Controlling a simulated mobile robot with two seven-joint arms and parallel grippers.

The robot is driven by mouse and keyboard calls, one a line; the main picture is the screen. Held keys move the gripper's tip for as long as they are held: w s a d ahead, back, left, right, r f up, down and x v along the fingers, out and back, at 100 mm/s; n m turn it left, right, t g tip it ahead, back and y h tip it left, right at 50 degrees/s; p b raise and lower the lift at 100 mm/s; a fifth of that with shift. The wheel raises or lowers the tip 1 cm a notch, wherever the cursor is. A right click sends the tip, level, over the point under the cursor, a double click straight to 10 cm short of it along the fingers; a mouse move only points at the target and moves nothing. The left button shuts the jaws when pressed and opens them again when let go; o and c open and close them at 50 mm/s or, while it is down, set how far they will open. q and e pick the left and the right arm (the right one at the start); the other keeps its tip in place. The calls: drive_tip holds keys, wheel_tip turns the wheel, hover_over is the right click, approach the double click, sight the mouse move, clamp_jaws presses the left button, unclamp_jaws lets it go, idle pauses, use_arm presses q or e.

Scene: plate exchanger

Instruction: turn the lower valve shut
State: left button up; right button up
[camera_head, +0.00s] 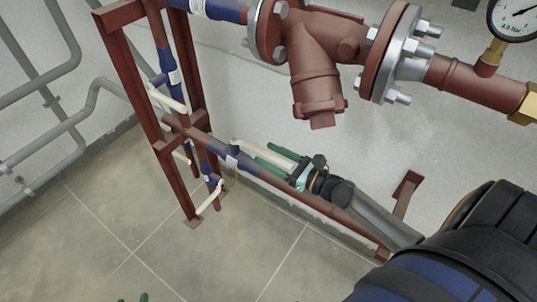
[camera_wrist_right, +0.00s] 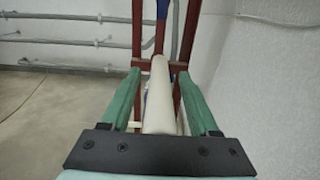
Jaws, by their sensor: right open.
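My right gripper (camera_head: 258,154) is at the lower pipe, its green fingers open on either side of a long cream valve handle (camera_head: 236,142). The handle belongs to the blue valve (camera_head: 232,160) on that pipe. In the right wrist view the cream handle (camera_wrist_right: 160,97) runs lengthwise between the open green fingers (camera_wrist_right: 157,92), with gaps visible on both sides. Only small green tips of my left gripper (camera_head: 135,298) show at the bottom edge of the head view.
A red frame (camera_head: 130,70) carries other blue valves with cream handles (camera_head: 167,100), one low near the floor (camera_head: 209,199). A red flanged strainer (camera_head: 316,70) and a gauge (camera_head: 514,15) hang above my right arm. Grey wall pipes (camera_head: 45,135) stand left. The tiled floor (camera_head: 90,235) is clear.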

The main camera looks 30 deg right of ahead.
drive_tip(key=shift+w+a, duration=0.15)
drive_tip(key=shift+w, duration=0.2)
drive_tip(key=shift+c, duration=0.2)
clamp_jaws()
idle(1.0)
